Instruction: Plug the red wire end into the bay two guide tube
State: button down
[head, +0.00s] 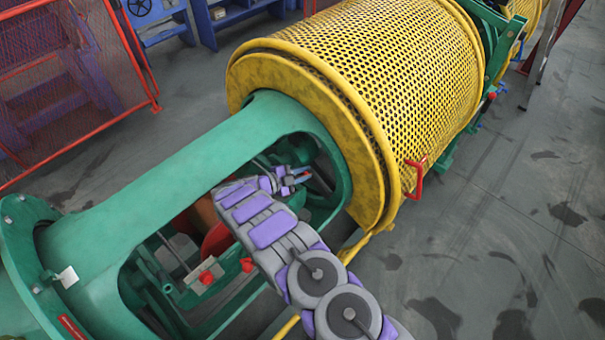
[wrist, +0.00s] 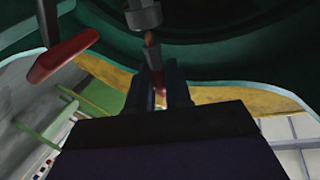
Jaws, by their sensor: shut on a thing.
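My gripper (wrist: 160,84) is shut on the red wire end (wrist: 159,94), and a small reddish part shows between its two dark fingers. A grey guide tube (wrist: 144,14) hangs just above that tip in the wrist view. The tip is at or very near the tube's mouth; I cannot tell whether it is inside. In the head view my gripper (head: 290,181) reaches into the opening of the green frame, and small red parts show by it. The rest of the wire is hidden.
The green machine frame (head: 180,165) surrounds my arm closely. A yellow perforated drum (head: 385,75) stands beyond it. A red handle (wrist: 62,53) lies left of the tube in the wrist view. Open floor (head: 500,240) is at the right.

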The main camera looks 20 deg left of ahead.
jog(key=shift+w+a+f+b, duration=0.25)
jog(key=shift+a+f+b, duration=0.1)
jog(key=shift+a+f, duration=0.2)
jog(key=c, duration=1)
grip_release()
jog(key=shift+o, duration=0.2)
jog(key=shift+r, duration=0.15)
